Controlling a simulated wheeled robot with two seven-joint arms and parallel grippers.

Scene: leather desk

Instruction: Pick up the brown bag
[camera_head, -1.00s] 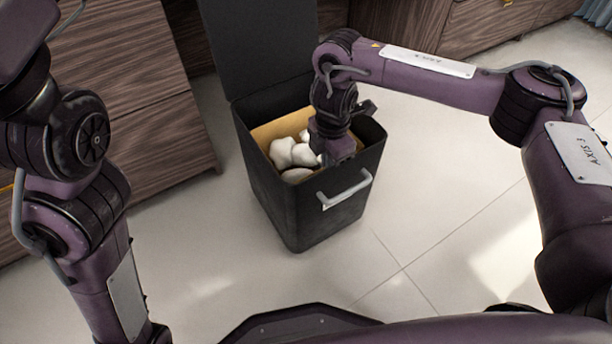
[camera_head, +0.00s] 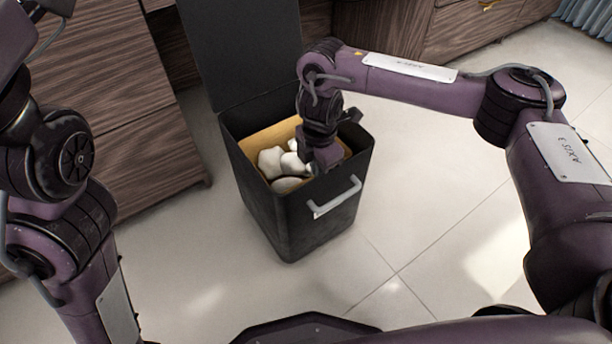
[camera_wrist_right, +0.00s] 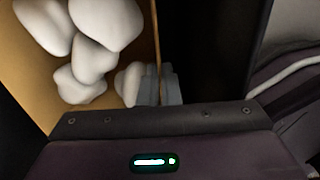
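The brown bag (camera_head: 257,138) sits inside a black bin (camera_head: 290,223), with several white lumps (camera_head: 272,160) in it. In the right wrist view the bag (camera_wrist_right: 30,80) fills the left side, with white lumps (camera_wrist_right: 92,60) inside. My right gripper (camera_wrist_right: 161,84) points down at the bag's right edge. Its grey fingers are close together, with the thin bag wall between them. In the head view the right wrist hides the fingertips and part of the bag. My left arm comes in at the left; its gripper is out of view.
The bin's lid (camera_head: 240,50) stands open at the back. A grey handle (camera_head: 334,197) is on the bin's front. Wooden drawers (camera_head: 140,110) stand to the left and more cabinets (camera_head: 450,35) behind. The tiled floor (camera_head: 420,230) to the right is clear.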

